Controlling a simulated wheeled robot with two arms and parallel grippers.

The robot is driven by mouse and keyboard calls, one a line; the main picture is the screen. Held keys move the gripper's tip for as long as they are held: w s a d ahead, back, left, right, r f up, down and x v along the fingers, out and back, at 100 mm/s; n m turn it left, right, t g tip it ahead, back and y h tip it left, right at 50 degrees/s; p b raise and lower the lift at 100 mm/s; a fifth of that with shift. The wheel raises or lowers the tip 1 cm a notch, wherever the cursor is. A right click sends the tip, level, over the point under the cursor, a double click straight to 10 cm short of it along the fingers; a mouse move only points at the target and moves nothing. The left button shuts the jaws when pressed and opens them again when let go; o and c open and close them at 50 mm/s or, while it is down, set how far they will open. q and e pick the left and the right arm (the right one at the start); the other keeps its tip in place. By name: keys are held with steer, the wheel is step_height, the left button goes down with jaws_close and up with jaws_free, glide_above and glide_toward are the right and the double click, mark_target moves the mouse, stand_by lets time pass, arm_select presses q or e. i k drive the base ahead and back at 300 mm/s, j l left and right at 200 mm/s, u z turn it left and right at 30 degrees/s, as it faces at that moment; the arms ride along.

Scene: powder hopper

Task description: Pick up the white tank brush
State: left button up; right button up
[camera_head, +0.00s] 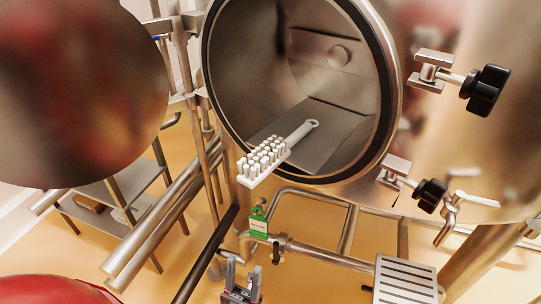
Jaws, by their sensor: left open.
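The white tank brush (263,163) lies at the lower lip of the round tank opening (384,150). Its bristle head, bristles up, juts out over the rim toward the front, and its handle points back right into the tank. My left gripper (243,276) shows at the bottom of the view, below and in front of the brush. Its two fingers point up and are apart, with nothing between them. It does not touch the brush. My right gripper is not in view.
A round metal door (82,88) stands swung open at left. Black knobs (485,90) stick out at right. A green-tagged valve (259,222) and pipes run below the opening, near my left gripper. A slotted metal step (405,280) is at lower right.

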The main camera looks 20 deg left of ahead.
mark_target(263, 161)
steer(key=u, duration=1)
steer(key=k+l+u, duration=0.1)
steer(key=l, duration=0.3)
steer(key=k+l+u, duration=0.1)
steer(key=k+l, duration=0.5)
steer(key=l, duration=0.2)
steer(key=u, duration=0.05)
